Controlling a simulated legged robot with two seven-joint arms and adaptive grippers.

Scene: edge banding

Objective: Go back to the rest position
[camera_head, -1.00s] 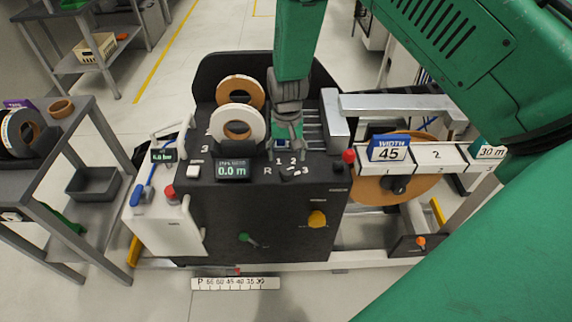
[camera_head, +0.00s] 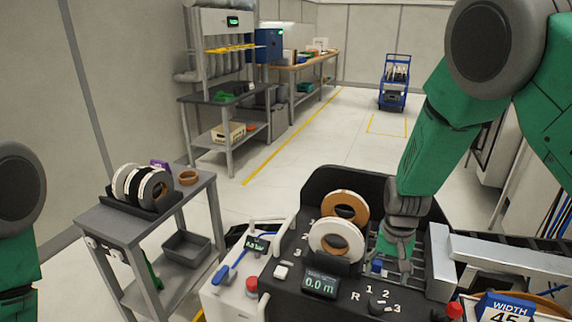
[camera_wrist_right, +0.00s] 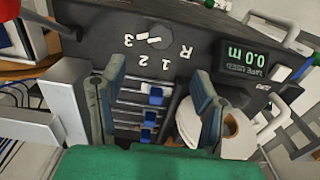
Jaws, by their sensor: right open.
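My right gripper (camera_head: 396,262) is over the black edge banding machine (camera_head: 300,262), just right of its tape rolls. The right wrist view shows its two fingers (camera_wrist_right: 155,100) apart with nothing held between them. Beyond them is a slotted metal rack with blue blocks (camera_wrist_right: 149,118). A white roll (camera_head: 336,241) and a brown roll (camera_head: 345,206) stand upright in the machine. My left arm (camera_head: 18,210) shows at the left edge, but its gripper is out of the picture.
A grey side table (camera_head: 150,224) on the left holds several tape rolls (camera_head: 140,186) and a small brown ring (camera_head: 188,177). A metal arm (camera_head: 510,257) spans the machine's right side. A shelf bench (camera_head: 228,115) and a blue cart (camera_head: 395,82) stand behind. The floor between is open.

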